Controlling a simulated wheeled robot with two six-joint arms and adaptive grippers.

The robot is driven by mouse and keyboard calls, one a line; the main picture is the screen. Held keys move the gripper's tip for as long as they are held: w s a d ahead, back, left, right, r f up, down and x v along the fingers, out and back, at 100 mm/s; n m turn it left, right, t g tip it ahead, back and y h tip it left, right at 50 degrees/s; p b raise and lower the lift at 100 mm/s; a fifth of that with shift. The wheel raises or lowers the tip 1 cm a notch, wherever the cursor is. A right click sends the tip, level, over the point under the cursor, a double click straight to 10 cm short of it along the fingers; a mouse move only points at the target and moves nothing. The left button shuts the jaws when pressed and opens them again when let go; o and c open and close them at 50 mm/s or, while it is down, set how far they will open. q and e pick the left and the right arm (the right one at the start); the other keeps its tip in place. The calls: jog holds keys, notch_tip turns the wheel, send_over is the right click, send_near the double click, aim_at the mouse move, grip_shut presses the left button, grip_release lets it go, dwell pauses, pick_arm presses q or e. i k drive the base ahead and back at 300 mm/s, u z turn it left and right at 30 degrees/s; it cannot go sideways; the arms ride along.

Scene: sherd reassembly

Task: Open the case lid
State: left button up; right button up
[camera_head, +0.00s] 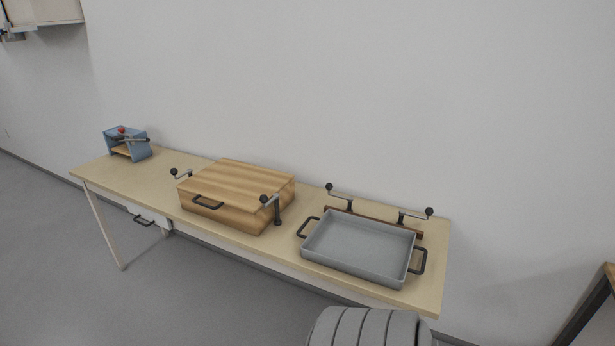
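The wooden case (240,217) stands on the long table, left of its middle. Its striped wooden lid (235,178) lies flat on top and looks shut. A dark handle (207,202) sticks out at the front of the case. A dark crank-like fitting with a black ball knob (277,210) stands at the case's right front corner, and a similar fitting (181,175) is at its left side. Neither of my grippers is in view, and nothing touches the case handle or lid.
A grey tray (355,249) with dark side handles sits right of the case, with two knobbed cranks (340,195) behind it. A blue device (128,145) with a red knob stands at the table's far left. Bare tabletop (130,178) lies between it and the case.

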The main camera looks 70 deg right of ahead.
aim_at(236, 183)
jog(key=z, duration=1.7)
jog(key=i, duration=0.6)
jog(key=z, duration=0.25)
